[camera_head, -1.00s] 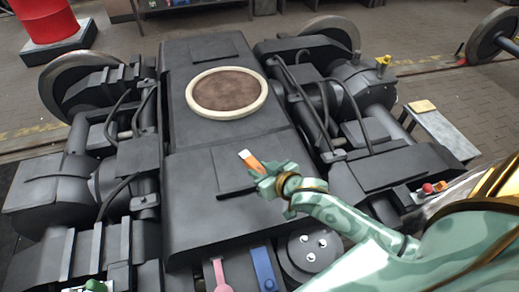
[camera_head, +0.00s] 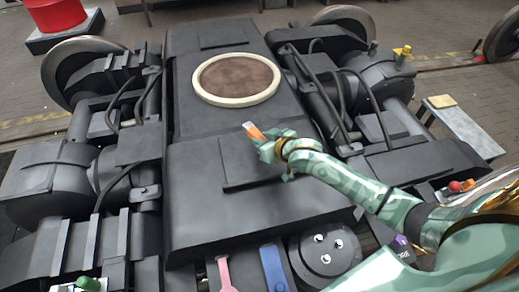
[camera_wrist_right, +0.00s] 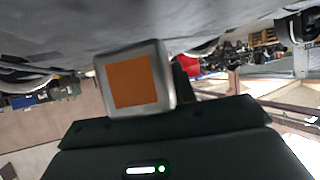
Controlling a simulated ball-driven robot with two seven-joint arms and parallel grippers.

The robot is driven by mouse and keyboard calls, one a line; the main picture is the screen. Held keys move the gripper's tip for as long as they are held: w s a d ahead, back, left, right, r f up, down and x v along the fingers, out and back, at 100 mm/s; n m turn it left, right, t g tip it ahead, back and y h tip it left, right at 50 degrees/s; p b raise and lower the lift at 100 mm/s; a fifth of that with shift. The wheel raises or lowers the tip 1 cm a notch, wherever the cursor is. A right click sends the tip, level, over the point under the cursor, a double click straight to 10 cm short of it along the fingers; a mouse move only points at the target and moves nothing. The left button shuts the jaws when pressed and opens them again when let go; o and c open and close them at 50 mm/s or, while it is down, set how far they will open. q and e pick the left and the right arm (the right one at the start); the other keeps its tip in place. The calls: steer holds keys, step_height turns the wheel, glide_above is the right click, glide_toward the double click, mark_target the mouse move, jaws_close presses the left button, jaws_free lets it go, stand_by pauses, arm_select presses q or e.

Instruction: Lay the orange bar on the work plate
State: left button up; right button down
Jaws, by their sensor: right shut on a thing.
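The orange bar (camera_head: 254,131), with a pale end, is in my right gripper (camera_head: 263,143). The gripper is shut on it, and the bar sticks out to the upper left, tilted in the picture. In the right wrist view the bar (camera_wrist_right: 133,82) shows as an orange square with a grey border, between the jaws. A thin dark flat panel (camera_head: 236,173) on the middle of the bogie seems to be the work plate. The gripper and bar are over its far part; the height gap is hard to tell. My left gripper is not in view.
A round brown pad with a cream rim (camera_head: 237,100) lies beyond the panel. Pipes and housings (camera_head: 375,80) flank the flat frame on both sides. A pink strap (camera_head: 224,272) and a blue strap (camera_head: 273,268) lie at the near edge.

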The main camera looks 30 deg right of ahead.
steer(key=shift+w+d+f+b, duration=0.2)
steer(key=shift+w+f+b, duration=0.35)
steer(key=shift+f, duration=0.3)
steer(key=f+b, duration=0.1)
steer(key=f, duration=0.1)
steer(key=f+b, duration=0.1)
steer(key=shift+w+f, duration=0.2)
steer(key=shift+f, duration=0.15)
steer(key=shift+r, duration=0.3)
steer(key=c, duration=1.5)
jaws_free()
steer(key=shift+f, duration=0.15)
steer(key=shift+c, duration=0.2)
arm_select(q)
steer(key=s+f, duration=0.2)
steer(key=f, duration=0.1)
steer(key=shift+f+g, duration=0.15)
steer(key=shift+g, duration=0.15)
arm_select(e)
steer(key=o, duration=0.4)
